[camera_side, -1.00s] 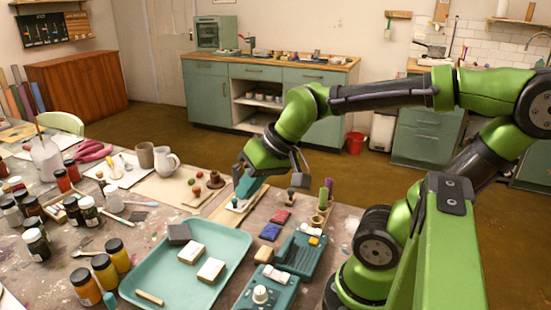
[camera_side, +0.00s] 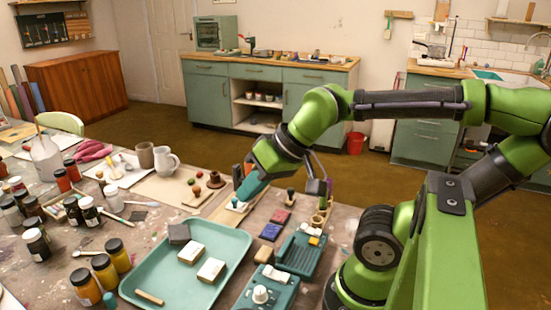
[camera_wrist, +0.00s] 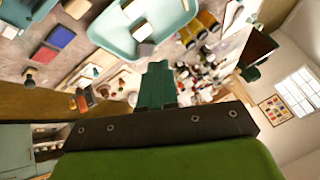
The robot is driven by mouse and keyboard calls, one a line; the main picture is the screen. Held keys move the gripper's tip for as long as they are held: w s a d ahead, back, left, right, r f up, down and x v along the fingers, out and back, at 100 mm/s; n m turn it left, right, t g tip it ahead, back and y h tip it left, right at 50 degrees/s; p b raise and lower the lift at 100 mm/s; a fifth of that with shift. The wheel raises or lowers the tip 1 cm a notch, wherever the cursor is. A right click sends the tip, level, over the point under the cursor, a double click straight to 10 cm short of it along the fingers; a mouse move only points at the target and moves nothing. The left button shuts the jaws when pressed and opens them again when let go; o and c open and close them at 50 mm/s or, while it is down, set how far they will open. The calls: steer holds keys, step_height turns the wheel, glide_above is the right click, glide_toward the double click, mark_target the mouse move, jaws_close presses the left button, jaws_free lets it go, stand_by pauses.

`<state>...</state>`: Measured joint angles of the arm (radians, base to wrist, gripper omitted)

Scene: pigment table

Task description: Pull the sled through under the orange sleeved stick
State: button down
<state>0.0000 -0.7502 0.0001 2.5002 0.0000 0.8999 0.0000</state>
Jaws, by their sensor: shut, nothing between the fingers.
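My gripper (camera_side: 243,198) reaches down and to the left, its teal fingers shut and empty, over the back edge of the table. In the wrist view the closed fingers (camera_wrist: 157,68) point toward the table. A small white piece with a dark knob (camera_side: 236,206), perhaps the sled, sits on a pale wooden strip (camera_side: 217,214) by the fingertips; I cannot tell whether they touch it. Dark upright posts (camera_side: 238,177) stand just behind the fingers. In the wrist view a small orange patch (camera_wrist: 86,98), perhaps the sleeved stick, shows left of the fingers. The exact sled and stick are too small to confirm.
A teal tray (camera_side: 238,240) with pale blocks lies in front of the gripper. Red (camera_side: 281,216) and blue (camera_side: 270,232) pads, a stamp (camera_side: 290,195) and a teal device (camera_side: 298,256) stand to its right. Clay cups and a white jug (camera_side: 167,160) are to the left.

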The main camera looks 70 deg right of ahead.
steer(key=c, duration=1.5)
jaws_free()
steer(key=shift+a+f, duration=0.15)
steer(key=shift+f, duration=0.1)
steer(key=o, duration=0.5)
steer(key=w, duration=0.1)
steer(key=w+d+f+g, duration=0.1)
steer(key=w+f+g, duration=0.1)
steer(key=w, duration=0.1)
steer(key=shift+w+d+f+m, duration=0.1)
steer(key=shift+d+f+m, duration=0.05)
steer(key=shift+d+m, duration=0.2)
steer(key=shift+c, duration=0.2)
steer(key=m+g+h, duration=0.3)
steer(key=m+h, duration=0.3)
steer(key=m, duration=0.3)
glide_toward(234, 199)
steer(key=shift+g, duration=0.3)
steer(key=x, duration=0.8)
steer(key=shift+w, duration=0.2)
jaws_close()
